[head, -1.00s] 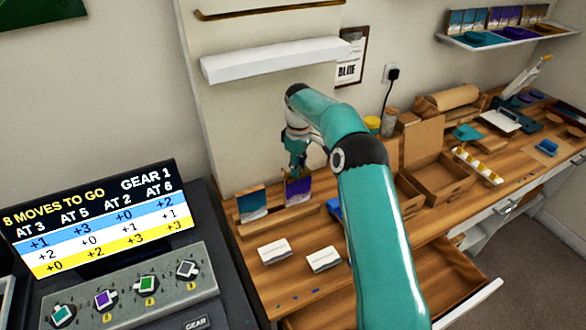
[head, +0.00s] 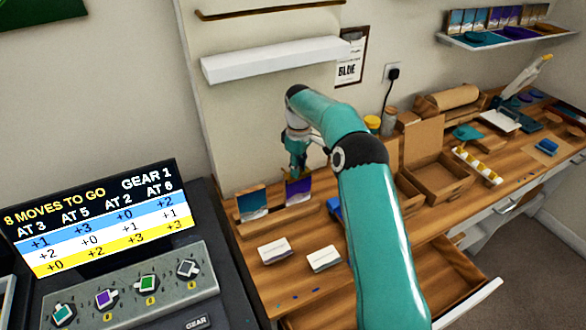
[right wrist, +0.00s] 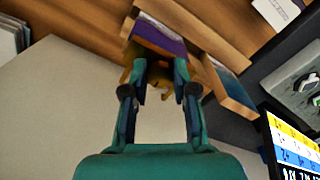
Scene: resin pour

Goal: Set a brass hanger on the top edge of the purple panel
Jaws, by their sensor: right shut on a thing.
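The purple panel (head: 298,193) stands upright in a wooden holder (head: 280,217), its lower part pale. It also shows in the right wrist view (right wrist: 165,40). My right gripper (head: 297,170) is at its top edge, pointing down. In the right wrist view my right gripper (right wrist: 160,74) is shut on a small brass hanger (right wrist: 157,88), partly hidden between the fingers. The hanger is close to the panel's top edge; I cannot tell whether it touches. My left gripper is not in view.
A blue panel (head: 252,203) stands left of the purple one in the same holder. Two white card stacks (head: 323,258) lie in front. A white shelf (head: 275,60) hangs above. An open box (head: 437,180) is to the right, and an open drawer (head: 440,290) juts out below.

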